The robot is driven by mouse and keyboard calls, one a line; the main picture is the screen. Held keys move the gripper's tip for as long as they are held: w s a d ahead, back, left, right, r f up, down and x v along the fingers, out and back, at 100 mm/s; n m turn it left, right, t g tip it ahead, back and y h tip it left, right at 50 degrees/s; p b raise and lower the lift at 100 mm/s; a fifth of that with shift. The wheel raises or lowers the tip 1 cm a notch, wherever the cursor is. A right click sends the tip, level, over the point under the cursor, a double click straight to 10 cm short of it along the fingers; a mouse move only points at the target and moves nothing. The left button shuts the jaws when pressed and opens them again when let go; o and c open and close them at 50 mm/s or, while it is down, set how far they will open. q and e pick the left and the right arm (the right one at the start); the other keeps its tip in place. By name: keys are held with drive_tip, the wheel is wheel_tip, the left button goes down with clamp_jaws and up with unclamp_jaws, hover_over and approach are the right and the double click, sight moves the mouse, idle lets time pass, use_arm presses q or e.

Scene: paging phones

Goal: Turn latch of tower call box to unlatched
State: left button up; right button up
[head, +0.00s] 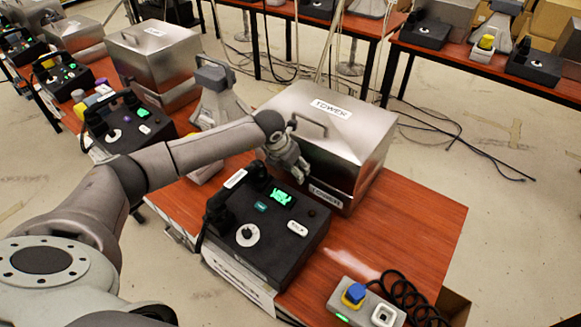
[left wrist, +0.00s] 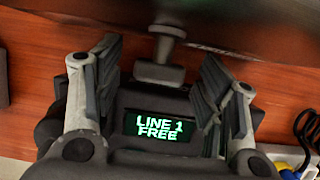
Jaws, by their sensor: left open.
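The tower call box (head: 345,150) is a steel box with a lid handle and "TOWER" labels, standing on the red-brown table. In the head view, my left gripper (head: 289,162) is close to its left front side and hides any latch there. In the left wrist view, a grey T-shaped piece, apparently the latch (left wrist: 162,70), shows below the dark box edge. My left gripper (left wrist: 155,85) is open, with one finger on each side of this piece in the picture. I see no contact. My right gripper is not in view.
A black phone console (head: 275,245) with a lit screen (left wrist: 157,126) sits close to the box. A small button unit (head: 365,305) with a coiled cable is at the table's front. A grey cone-shaped device (head: 218,100) stands behind. Bare table lies right of the console.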

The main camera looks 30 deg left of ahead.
use_arm(q)
drive_tip(key=shift+r, duration=0.1)
drive_tip(key=v, duration=1.1)
drive_tip(key=shift+s+r, duration=0.15)
drive_tip(key=shift+r, duration=0.25)
